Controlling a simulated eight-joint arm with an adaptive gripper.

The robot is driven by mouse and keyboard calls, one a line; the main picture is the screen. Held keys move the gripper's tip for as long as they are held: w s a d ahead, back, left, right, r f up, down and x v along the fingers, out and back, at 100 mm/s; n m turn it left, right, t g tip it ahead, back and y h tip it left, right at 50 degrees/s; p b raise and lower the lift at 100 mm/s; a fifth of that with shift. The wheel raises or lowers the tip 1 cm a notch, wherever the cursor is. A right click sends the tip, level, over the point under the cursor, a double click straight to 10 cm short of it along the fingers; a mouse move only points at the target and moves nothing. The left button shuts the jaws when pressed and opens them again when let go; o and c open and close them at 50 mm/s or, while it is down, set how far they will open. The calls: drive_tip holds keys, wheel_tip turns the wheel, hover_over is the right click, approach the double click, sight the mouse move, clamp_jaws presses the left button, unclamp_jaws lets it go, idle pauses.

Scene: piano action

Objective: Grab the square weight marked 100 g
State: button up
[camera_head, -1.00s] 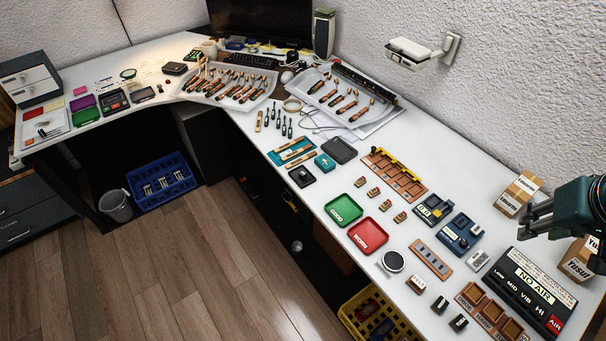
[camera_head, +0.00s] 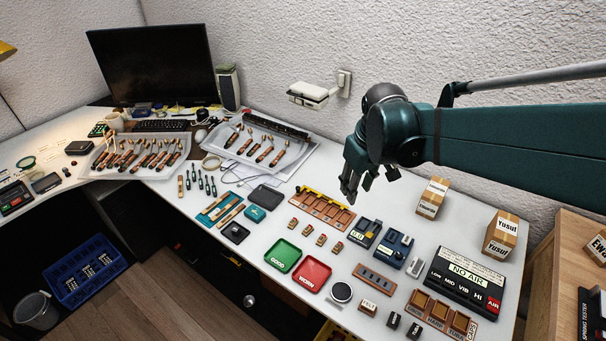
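My gripper (camera_head: 368,187) hangs above the back of the bench, with its dark teal fingers pointing down. The fingers look spread, with nothing between them. No marking reading 100 g is legible. Two small dark blocks with pale marks stand at the front right, one on the left (camera_head: 393,320) and one on the right (camera_head: 414,329). A small block with a pale lettered face (camera_head: 368,307) stands left of them. I cannot tell whether any of these is the square weight. My gripper is well apart from all of them.
A wooden slotted tray (camera_head: 325,209) lies below my gripper. Green (camera_head: 283,256) and red (camera_head: 311,273) trays lie at the front. The NO AIR box (camera_head: 465,277) and cardboard boxes, one left (camera_head: 432,197) and one right (camera_head: 501,233), stand to the right.

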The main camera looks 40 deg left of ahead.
drive_tip(key=s+a+f+n+g+p, duration=0.1)
drive_tip(key=s+a+f+n, duration=0.2)
drive_tip(key=a, duration=0.6)
drive_tip(key=s+a+f+n+p, duration=0.1)
drive_tip(key=s+a+f, duration=0.25)
drive_tip(key=a, duration=0.65)
drive_tip(key=n+g+h+p, duration=0.1)
drive_tip(key=n+h+p, duration=0.1)
drive_tip(key=n, duration=0.2)
hover_over(237, 229)
wheel_tip(237, 229, down, 10)
drive_tip(key=shift+w+f, duration=0.1)
drive_tip(key=shift+w, duration=0.05)
drive_tip(key=shift+f, duration=0.1)
drive_tip(key=shift+f+b, duration=0.4)
drive_tip(key=shift+f, duration=0.75)
drive_tip(key=shift+f, duration=0.15)
drive_tip(key=shift+s+f+b, duration=0.2)
drive_tip(key=shift+f+b, duration=0.45)
drive_tip(key=shift+f, duration=1.85)
drive_tip(key=shift+d, duration=0.1)
drive_tip(key=shift+c, duration=0.5)
